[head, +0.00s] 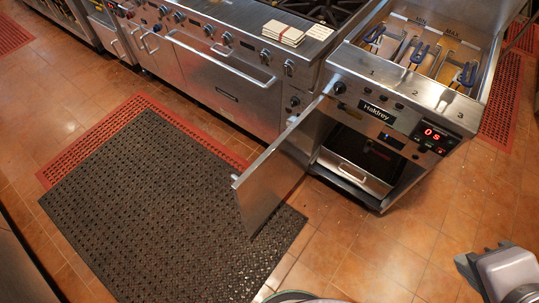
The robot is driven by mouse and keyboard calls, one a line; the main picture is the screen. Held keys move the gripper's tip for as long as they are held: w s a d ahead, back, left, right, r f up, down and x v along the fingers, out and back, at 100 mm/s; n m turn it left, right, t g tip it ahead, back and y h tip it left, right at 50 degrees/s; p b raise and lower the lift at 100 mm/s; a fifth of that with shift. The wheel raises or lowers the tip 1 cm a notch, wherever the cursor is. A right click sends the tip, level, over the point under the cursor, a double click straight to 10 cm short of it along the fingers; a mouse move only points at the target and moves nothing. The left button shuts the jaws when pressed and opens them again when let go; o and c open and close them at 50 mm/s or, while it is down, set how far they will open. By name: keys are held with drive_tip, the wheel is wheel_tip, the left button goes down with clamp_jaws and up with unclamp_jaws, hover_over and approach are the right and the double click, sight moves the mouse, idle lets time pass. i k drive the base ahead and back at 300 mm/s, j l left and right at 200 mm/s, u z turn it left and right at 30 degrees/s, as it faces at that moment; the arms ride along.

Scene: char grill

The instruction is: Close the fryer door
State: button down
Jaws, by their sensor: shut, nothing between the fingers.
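The fryer (395,110) stands at the right of the head view, with control knobs and a red display on its front. Its door (275,180) is hinged on the left side and stands wide open, swung out toward me over the dark mat. The open cabinet (355,170) below the panel shows its inside. My gripper (462,262) is at the lower right edge, shut and empty, apart from the door and well to the right of it. Part of the gripper is cut off by the frame.
A steel range (220,85) with an oven handle stands left of the fryer. A dark rubber mat (150,210) lies over a red mat (70,155) on the tiled floor. Tiles in front of the fryer (370,245) are clear. Fryer baskets with blue handles (418,55) sit on top.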

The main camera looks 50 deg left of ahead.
sight(262, 187)
drive_tip(key=k+j, duration=0.1)
drive_tip(key=j, duration=1.35)
drive_tip(key=k+j, duration=0.15)
drive_tip(key=j, duration=0.55)
drive_tip(key=k+j, duration=0.1)
drive_tip(key=j, duration=0.6)
drive_tip(key=k+j+u, duration=0.2)
drive_tip(key=k, duration=0.35)
drive_tip(key=k+j+u, duration=0.2)
drive_tip(key=k, duration=0.35)
drive_tip(key=l, duration=0.1)
